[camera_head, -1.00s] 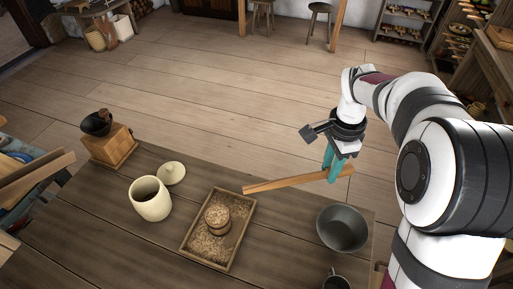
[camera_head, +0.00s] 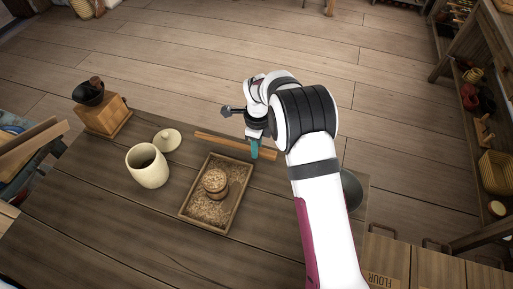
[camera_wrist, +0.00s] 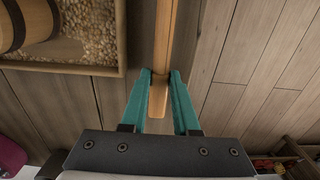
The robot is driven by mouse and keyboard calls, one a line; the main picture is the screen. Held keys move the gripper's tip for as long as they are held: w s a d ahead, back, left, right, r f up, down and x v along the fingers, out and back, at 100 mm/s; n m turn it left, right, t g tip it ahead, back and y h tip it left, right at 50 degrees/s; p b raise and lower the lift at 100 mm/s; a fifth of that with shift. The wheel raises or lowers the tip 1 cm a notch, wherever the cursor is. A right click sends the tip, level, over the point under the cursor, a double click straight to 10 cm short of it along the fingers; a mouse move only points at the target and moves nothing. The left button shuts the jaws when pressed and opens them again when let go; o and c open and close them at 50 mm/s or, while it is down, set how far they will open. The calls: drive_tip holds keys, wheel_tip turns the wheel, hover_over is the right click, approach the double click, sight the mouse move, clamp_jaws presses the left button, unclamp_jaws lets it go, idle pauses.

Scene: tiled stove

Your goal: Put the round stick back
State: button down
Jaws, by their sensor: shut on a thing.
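The round stick (camera_head: 222,141) is a long pale-brown wooden rod. In the camera_head view it lies along the line of the table's far edge, behind the tray. My gripper (camera_head: 255,152) has its teal fingers shut on the stick near its right end. In the wrist view the stick (camera_wrist: 166,40) runs between the fingertips (camera_wrist: 160,85), its near end sticking out a little toward the palm. I cannot tell how high it is above the tabletop.
A wooden tray (camera_head: 239,200) of grain holds a round wooden piece (camera_head: 215,182). To its left are a cream jar (camera_head: 147,168), its lid (camera_head: 167,140) and a wooden grinder (camera_head: 104,113). A grey bowl (camera_head: 351,190) is partly hidden behind my arm. The table front (camera_head: 190,262) is clear.

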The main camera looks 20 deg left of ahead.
drive_tip(key=shift+f, duration=0.6)
drive_tip(key=shift+f, duration=0.1)
drive_tip(key=c, duration=0.7)
unclamp_jaws()
drive_tip(key=shift+o, duration=0.2)
